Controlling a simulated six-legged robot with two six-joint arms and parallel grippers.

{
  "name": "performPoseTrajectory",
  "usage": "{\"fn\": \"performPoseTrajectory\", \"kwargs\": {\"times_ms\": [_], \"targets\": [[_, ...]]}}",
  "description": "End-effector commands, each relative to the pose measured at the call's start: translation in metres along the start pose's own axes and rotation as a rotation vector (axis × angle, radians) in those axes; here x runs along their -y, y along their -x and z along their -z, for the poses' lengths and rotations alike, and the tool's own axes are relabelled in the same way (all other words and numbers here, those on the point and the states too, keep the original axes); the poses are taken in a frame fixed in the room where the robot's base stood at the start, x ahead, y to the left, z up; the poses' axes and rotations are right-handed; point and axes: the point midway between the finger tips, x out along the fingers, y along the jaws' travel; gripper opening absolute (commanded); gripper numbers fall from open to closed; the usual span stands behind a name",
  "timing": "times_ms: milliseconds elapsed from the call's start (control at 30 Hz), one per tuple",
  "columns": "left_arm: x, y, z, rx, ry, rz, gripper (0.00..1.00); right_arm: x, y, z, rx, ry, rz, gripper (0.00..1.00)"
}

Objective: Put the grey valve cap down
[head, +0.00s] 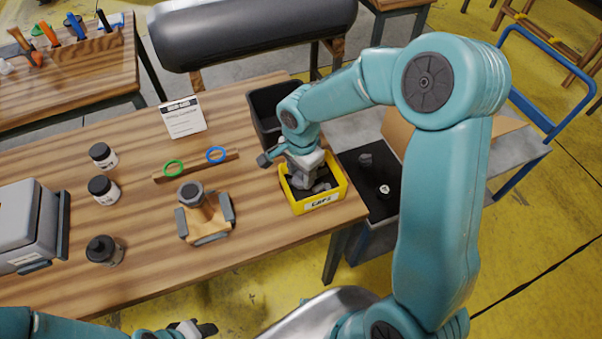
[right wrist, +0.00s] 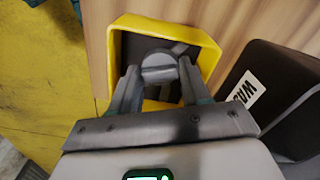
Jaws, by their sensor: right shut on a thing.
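My right gripper (head: 298,180) is down at the yellow box labelled CAPS (head: 335,191), near the right end of the wooden table. In the right wrist view its fingers (right wrist: 157,85) are shut on the grey valve cap (right wrist: 158,66), which is over or inside the box (right wrist: 207,45). Whether the cap touches the bottom is not clear. More grey pieces lie in the box, partly hidden by my gripper. My left gripper (head: 195,330) is at the bottom edge of the head view; its jaws are too cut off to judge.
A dark bin (head: 265,110) stands behind the yellow box; its label is partly readable in the right wrist view (right wrist: 275,100). A wooden fixture with a grey valve (head: 205,220), several dark-lidded jars (head: 103,190), a ring rack (head: 200,168) and a sign (head: 183,117) stand left.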

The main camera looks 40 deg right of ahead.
Motion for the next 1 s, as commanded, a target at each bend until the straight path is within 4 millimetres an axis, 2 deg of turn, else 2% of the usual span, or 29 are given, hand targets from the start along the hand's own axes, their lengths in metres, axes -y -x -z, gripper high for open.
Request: {"fn": "performPoseTrajectory", "kwargs": {"times_ms": [100, 367, 667, 700, 767, 800, 1000], "targets": [[0.000, 0.001, 0.000, 0.000, 0.000, 0.000, 0.43, 0.001, -0.012, 0.000, 0.001, 0.000, 0.000, 0.18], [0.000, 0.000, 0.000, 0.000, 0.000, 0.000, 0.43, 0.001, -0.013, 0.000, 0.000, 0.000, 0.001, 0.18], [0.004, -0.010, 0.000, 0.000, 0.000, 0.000, 0.43, 0.001, -0.021, 0.000, 0.000, 0.001, 0.001, 0.18], [0.004, -0.010, 0.000, 0.000, 0.000, 0.000, 0.43, 0.001, -0.020, 0.000, 0.000, 0.001, 0.001, 0.49], [0.003, -0.008, 0.000, 0.000, 0.000, 0.000, 0.43, 0.001, -0.019, 0.000, 0.000, 0.001, 0.001, 0.69], [0.003, -0.008, 0.000, 0.000, 0.000, 0.000, 0.43, 0.001, -0.019, 0.000, 0.000, 0.001, 0.001, 0.72], [0.003, -0.008, 0.000, 0.000, 0.000, 0.000, 0.43, 0.001, -0.019, 0.000, 0.000, 0.000, 0.001, 0.72]]}}
